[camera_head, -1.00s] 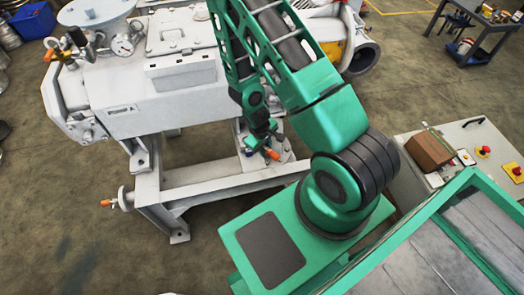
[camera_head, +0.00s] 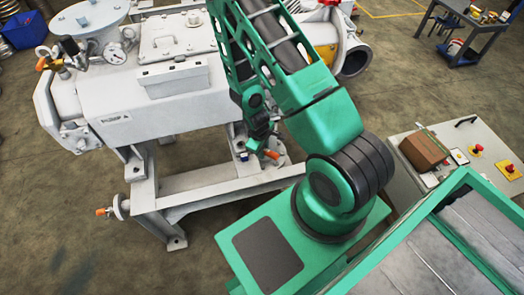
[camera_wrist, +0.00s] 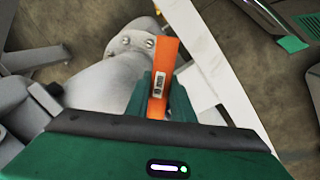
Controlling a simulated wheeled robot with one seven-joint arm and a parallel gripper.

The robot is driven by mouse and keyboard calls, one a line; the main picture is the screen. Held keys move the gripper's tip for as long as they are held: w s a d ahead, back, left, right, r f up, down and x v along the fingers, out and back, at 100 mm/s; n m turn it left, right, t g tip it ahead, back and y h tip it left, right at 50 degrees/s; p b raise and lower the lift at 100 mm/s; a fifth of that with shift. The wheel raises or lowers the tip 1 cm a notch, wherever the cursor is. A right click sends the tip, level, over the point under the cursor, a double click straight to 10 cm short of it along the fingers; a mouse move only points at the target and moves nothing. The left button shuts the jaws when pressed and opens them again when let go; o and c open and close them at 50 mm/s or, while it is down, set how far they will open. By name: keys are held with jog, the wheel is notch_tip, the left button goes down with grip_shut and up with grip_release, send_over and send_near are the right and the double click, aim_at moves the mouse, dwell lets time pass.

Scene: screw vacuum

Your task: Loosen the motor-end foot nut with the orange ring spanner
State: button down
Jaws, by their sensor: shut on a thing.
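The orange ring spanner (camera_wrist: 163,62) stands between the green fingers of my gripper (camera_wrist: 163,88), which are shut on it. In the wrist view its far end points up the picture, beside a small nut or bolt head (camera_wrist: 149,43) on a pale grey rounded part. I cannot tell whether the ring is around a nut; its ring end is not clear. In the head view my gripper (camera_head: 264,147) is low by the frame's rear cross-member, with a bit of the orange spanner (camera_head: 272,154) showing. The foot nut is hidden there by my arm.
The grey vacuum pump (camera_head: 170,95) stands on a pale steel frame (camera_head: 205,182), close to my arm. An orange-handled valve (camera_head: 103,212) sticks out at the frame's left. A control box (camera_head: 465,160) with a brown block is at right. Open floor lies at lower left.

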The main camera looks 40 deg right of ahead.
jog(key=shift+r, duration=0.1)
jog(key=shift+r, duration=1.4)
